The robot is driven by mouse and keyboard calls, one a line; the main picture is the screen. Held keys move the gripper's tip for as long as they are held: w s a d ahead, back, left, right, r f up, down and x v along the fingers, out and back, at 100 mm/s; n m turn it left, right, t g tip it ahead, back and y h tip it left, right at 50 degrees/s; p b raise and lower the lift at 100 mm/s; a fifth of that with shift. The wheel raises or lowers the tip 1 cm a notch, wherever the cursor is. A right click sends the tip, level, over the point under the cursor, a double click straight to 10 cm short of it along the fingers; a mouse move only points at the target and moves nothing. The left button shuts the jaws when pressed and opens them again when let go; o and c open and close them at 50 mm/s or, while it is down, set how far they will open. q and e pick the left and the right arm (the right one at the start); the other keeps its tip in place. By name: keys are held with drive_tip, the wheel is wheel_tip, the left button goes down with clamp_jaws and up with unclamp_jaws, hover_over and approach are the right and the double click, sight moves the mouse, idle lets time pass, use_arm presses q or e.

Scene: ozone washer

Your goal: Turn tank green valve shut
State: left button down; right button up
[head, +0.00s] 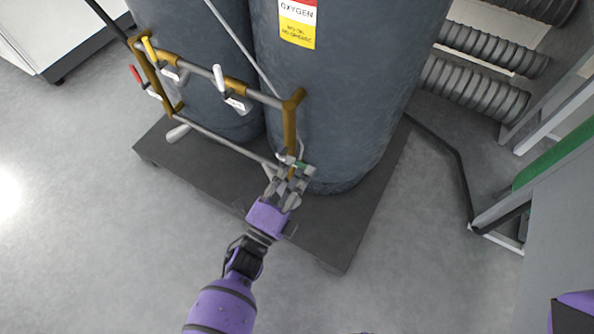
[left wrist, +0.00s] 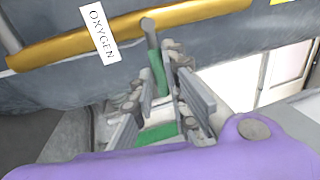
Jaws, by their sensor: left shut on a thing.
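The green valve (head: 300,165) sits at the low right end of the pipe frame, in front of the right grey tank (head: 340,90). My left gripper (head: 291,174) is at this valve, with its fingers around the handle, shut on it. In the left wrist view the green handle (left wrist: 158,72) stands between the two fingers (left wrist: 160,100), with a grey stem above it. The fingers hide part of the handle. A brown pipe with an OXYGEN label (left wrist: 98,32) runs beside it. My right gripper is out of view.
Red (head: 136,75), yellow (head: 149,48) and white (head: 219,78) valve handles sit on the same pipe frame (head: 200,77). The tanks stand on a dark base plate (head: 335,235). Ribbed grey cylinders (head: 480,85) lie at upper right. Floor at lower left is clear.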

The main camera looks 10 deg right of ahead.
use_arm(q)
drive_tip(key=shift+s+f, duration=0.1)
drive_tip(key=shift+f, duration=0.05)
drive_tip(key=c, duration=1.7)
unclamp_jaws()
drive_tip(key=shift+r, duration=0.2)
wheel_tip(320, 180, up, 10)
drive_tip(key=shift+f, duration=0.1)
drive_tip(key=shift+c, duration=0.5)
